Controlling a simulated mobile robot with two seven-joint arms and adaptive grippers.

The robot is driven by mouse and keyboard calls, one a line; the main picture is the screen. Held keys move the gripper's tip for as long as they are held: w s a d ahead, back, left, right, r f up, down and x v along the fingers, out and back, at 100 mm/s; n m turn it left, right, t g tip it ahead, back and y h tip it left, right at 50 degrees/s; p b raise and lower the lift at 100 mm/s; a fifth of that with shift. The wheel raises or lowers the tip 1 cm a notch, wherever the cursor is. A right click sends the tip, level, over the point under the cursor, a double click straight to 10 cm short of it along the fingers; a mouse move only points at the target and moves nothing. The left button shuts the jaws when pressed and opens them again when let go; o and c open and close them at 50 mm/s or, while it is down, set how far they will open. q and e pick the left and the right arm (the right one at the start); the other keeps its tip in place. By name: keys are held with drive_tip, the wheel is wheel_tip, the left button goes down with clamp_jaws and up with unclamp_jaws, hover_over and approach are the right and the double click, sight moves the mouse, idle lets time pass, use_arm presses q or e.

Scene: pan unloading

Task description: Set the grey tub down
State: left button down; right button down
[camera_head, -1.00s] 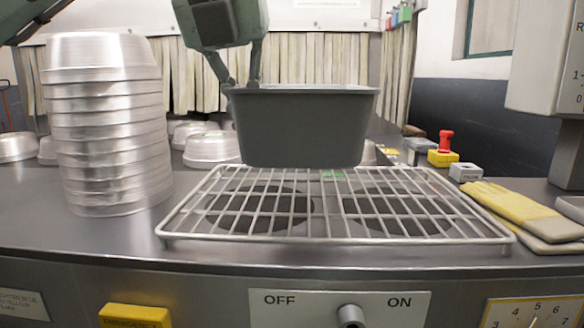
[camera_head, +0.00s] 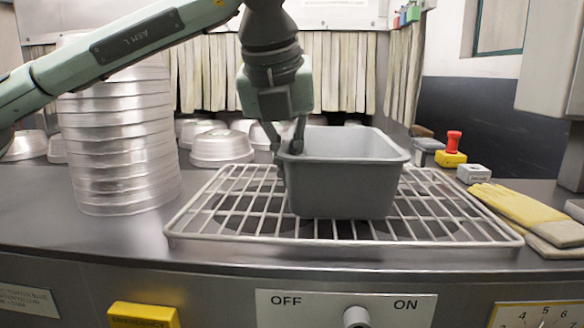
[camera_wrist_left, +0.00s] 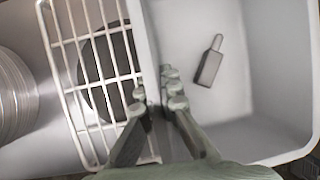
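The grey tub (camera_head: 345,180) is upright over the middle of the wire rack (camera_head: 235,238), its base at or very near the bars; I cannot tell whether it touches. My left gripper (camera_head: 290,150) is at the tub's left rim, one finger on each side of the wall. The left wrist view shows its fingers (camera_wrist_left: 156,92) pinching the tub wall, with the tub's inside (camera_wrist_left: 245,95) to the right. A small grey bottle-shaped item (camera_wrist_left: 208,65) lies in the tub. My right gripper is not in view.
A tall stack of metal pans (camera_head: 122,150) stands left of the rack. More pans (camera_head: 222,147) sit behind it. Yellow gloves (camera_head: 525,210) and a red-topped yellow button (camera_head: 452,148) are at the right. Dark round plates lie under the rack; its left part is clear.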

use_arm(q)
drive_tip(key=c, duration=1.7)
unclamp_jaws()
